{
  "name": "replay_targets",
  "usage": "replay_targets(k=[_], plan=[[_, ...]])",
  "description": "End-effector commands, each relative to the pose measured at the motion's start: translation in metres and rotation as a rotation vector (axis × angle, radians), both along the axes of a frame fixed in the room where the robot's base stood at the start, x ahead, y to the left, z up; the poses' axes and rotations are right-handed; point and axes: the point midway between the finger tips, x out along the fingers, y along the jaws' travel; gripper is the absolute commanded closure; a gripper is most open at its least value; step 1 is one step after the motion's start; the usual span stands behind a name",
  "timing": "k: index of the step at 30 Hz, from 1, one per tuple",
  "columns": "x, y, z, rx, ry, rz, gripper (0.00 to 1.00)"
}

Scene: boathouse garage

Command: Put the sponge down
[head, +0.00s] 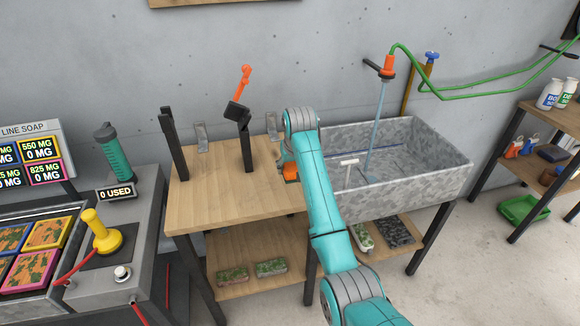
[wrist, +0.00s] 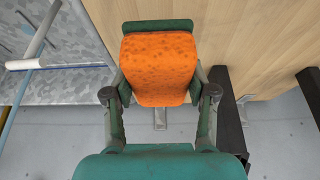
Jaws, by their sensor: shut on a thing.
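An orange sponge (wrist: 160,68) fills the middle of the wrist view, between the two fingers of my gripper (wrist: 160,85). My gripper is shut on it. In the head view the sponge (head: 291,172) shows as a small orange patch at the right end of the wooden table (head: 225,205), beside the sink. My gripper (head: 286,160) is largely hidden there behind my own arm. I cannot tell whether the sponge touches the tabletop.
The stone sink (head: 430,178) adjoins the table on the right, with water running from an orange-headed tap (head: 387,68). Black uprights (head: 172,145) stand at the table's back. The tabletop's front and left are clear. A console (head: 130,250) stands left.

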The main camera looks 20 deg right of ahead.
Motion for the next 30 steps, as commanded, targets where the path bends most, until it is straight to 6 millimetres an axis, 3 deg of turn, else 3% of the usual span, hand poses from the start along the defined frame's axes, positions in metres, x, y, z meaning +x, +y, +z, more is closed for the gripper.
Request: replay_targets(k=[8,21,30], plan=[[0.000,0.000,-0.005,0.000,0.000,0.000,0.76],[0.000,0.000,-0.040,0.000,0.001,0.000,0.76],[0.000,0.000,-0.050,0.000,-0.001,0.000,0.76]])
